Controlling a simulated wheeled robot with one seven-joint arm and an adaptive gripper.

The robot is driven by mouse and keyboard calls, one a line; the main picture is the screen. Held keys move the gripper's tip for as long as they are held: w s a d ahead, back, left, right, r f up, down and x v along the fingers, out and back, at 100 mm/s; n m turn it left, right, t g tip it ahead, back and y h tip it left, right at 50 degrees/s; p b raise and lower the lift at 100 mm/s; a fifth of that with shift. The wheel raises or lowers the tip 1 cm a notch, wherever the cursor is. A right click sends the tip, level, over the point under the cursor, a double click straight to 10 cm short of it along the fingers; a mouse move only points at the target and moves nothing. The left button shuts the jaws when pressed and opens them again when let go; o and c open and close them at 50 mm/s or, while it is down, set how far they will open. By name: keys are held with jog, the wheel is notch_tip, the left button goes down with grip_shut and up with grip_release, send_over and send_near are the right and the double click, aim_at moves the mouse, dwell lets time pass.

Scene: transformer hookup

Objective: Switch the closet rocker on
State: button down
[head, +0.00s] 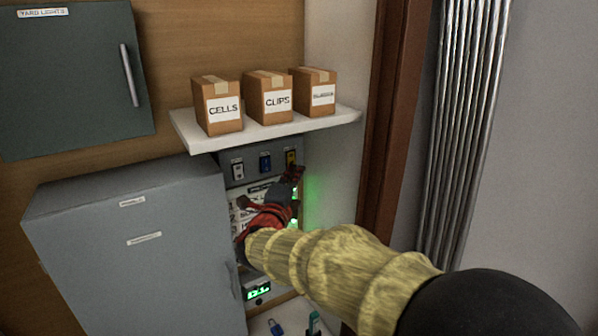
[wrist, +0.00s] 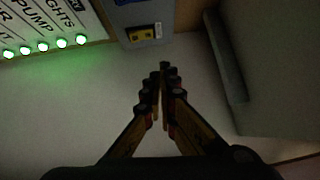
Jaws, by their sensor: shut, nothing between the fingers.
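A grey switch panel (head: 250,173) under the shelf carries a white rocker (head: 237,170), a blue rocker (head: 265,163) and a yellow rocker (head: 291,157). Their labels are too small to read, so I cannot tell which is the closet one. My gripper (head: 295,172) is just below the yellow rocker, partly covering the panel. In the wrist view my gripper (wrist: 163,72) is shut and empty, its tips apart in the picture from the yellow rocker (wrist: 141,34). A small pale label (wrist: 158,30) sits beside that rocker. Part of the blue rocker (wrist: 130,2) shows at the top edge.
A white shelf (head: 195,141) with three cardboard boxes (head: 270,98) overhangs the panel. A grey cabinet (head: 130,240) stands left of my arm. A white label board (wrist: 50,22) has several lit green lamps (wrist: 42,46). A wall and brown frame (head: 390,120) are to the right.

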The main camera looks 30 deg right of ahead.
jog(key=v, duration=0.3)
jog(key=shift+s+a+r, duration=0.1)
jog(key=shift+s+r, duration=0.05)
jog(key=shift+r, duration=0.05)
dwell(0.3)
jog(key=s+a+f+n+y+b, duration=0.3)
jog(key=a+f+n+y+b, duration=0.15)
jog(key=a+n+y, duration=0.35)
jog(key=s+a+f+n+y+b, duration=0.4)
jog(key=a+f+n+y, duration=0.15)
jog(key=a+n, duration=0.35)
jog(key=s+d+f+n+g+b, duration=0.1)
jog(key=s+f+n+g+b, duration=0.2)
jog(key=s+f, duration=0.7)
jog(key=s+d+f+n+g+b, duration=0.2)
jog(key=s+f+n+g, duration=0.3)
jog(key=s+f, duration=0.5)
jog(key=s+n+b, duration=0.1)
jog(key=s+n, duration=0.1)
jog(key=s, duration=0.2)
jog(key=shift+s+d+h, duration=0.15)
jog(key=shift+d+h, duration=0.05)
jog(key=shift+h, duration=0.15)
